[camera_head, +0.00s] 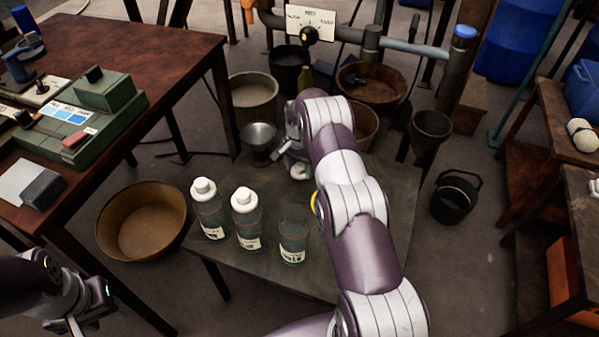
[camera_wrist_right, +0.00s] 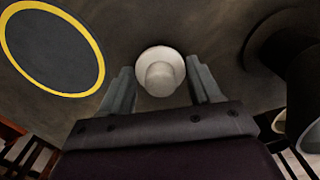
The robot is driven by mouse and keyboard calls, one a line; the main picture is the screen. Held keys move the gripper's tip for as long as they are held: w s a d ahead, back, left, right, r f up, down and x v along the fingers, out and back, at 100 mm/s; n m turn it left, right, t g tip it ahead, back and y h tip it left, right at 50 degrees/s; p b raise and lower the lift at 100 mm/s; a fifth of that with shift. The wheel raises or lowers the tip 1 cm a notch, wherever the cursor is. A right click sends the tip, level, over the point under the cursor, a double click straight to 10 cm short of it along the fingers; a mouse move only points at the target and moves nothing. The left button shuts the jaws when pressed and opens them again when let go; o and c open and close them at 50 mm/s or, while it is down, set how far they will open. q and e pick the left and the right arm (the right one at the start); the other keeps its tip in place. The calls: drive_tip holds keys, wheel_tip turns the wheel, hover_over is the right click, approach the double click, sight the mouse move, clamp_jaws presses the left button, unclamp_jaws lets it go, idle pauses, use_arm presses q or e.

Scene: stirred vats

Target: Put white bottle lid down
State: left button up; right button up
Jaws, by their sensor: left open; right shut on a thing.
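My right gripper (camera_head: 290,158) is shut on the white bottle lid (camera_wrist_right: 160,76). In the right wrist view the lid sits between the two grey fingers, over the dark table top (camera_head: 372,262). In the head view the lid (camera_head: 299,171) shows small below the gripper, partly hidden by it. An uncapped clear bottle (camera_head: 293,235) stands upright on the table, right of two bottles with white lids, the left one (camera_head: 208,210) and the middle one (camera_head: 247,220). My left gripper (camera_head: 82,318) is open and empty at the bottom left, away from the bottles.
A metal funnel-like bowl (camera_head: 259,137) is at the table's far left corner. A yellow-ringed dark circle (camera_wrist_right: 52,47) marks the table, mostly hidden by my arm in the head view. A brown basin (camera_head: 143,222) lies left. Buckets (camera_head: 455,197) and pipes stand around.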

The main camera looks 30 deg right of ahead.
drive_tip(key=shift+f, duration=0.8)
drive_tip(key=shift+r, duration=0.1)
use_arm(q)
drive_tip(key=shift+f, duration=0.25)
use_arm(e)
drive_tip(key=shift+f, duration=0.2)
drive_tip(key=o, duration=1)
use_arm(q)
drive_tip(key=shift+f, duration=0.1)
